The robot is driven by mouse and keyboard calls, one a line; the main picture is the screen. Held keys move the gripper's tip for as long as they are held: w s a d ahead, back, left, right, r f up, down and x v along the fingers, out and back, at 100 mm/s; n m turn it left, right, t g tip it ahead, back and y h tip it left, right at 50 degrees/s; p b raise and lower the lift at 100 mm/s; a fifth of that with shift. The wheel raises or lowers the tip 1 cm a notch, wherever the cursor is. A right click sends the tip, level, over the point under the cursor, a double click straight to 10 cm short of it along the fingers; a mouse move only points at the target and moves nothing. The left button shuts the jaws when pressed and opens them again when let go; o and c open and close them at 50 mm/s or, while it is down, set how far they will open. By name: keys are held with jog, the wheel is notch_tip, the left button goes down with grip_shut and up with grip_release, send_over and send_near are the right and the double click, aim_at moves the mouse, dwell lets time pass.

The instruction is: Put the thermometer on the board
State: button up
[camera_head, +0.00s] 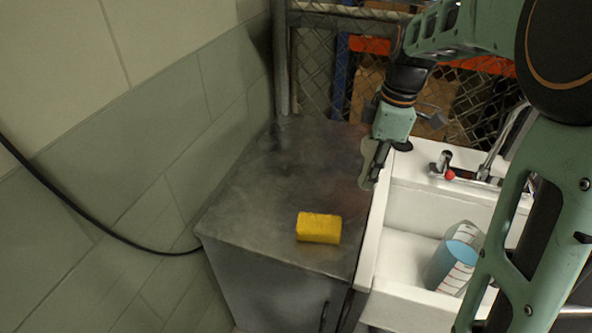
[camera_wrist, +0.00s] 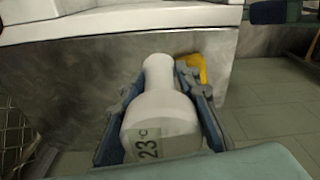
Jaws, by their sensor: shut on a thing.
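The thermometer (camera_wrist: 160,112) is a white, bottle-shaped thing with a narrow neck and a display reading 23 °C. In the wrist view it lies between the two fingers of my gripper (camera_wrist: 155,95), which is shut on it. In the head view my gripper (camera_head: 371,172) points down over the right part of the grey metal top, near the sink's edge. The thermometer cannot be made out there. I cannot pick out a separate board in either view.
A yellow sponge (camera_head: 318,227) lies on the grey metal top (camera_head: 265,190), whose left and middle are otherwise clear. At right, a white sink (camera_head: 405,245) with a faucet (camera_head: 480,175) holds a tilted clear container of blue liquid (camera_head: 457,258). A wire mesh fence (camera_head: 318,65) stands behind.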

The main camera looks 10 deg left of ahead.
jog(key=shift+w+a, duration=0.2)
jog(key=shift+a, duration=0.1)
jog(key=w+a+f, duration=0.2)
jog(key=w+f, duration=0.1)
jog(key=w+a+f+p, duration=0.1)
jog(key=w+a+f, duration=0.1)
jog(key=w+f, duration=0.1)
jog(key=w+a+f+p, duration=0.1)
jog(key=w+a+f, duration=0.1)
jog(key=w, duration=0.3)
jog(key=shift+w+f, duration=0.15)
jog(key=shift+f, duration=0.3)
jog(key=shift+w+a+f, duration=0.1)
jog(key=shift+w+f, duration=0.1)
jog(key=shift+f, duration=0.1)
jog(key=shift+w+f, duration=0.15)
jog(key=shift+f, duration=1.65)
jog(key=o, duration=1.2)
jog(key=r, duration=0.8)
jog(key=d+r, duration=0.1)
jog(key=r, duration=0.3)
jog(key=shift+d+r, duration=0.1)
jog(key=shift+r, duration=0.05)
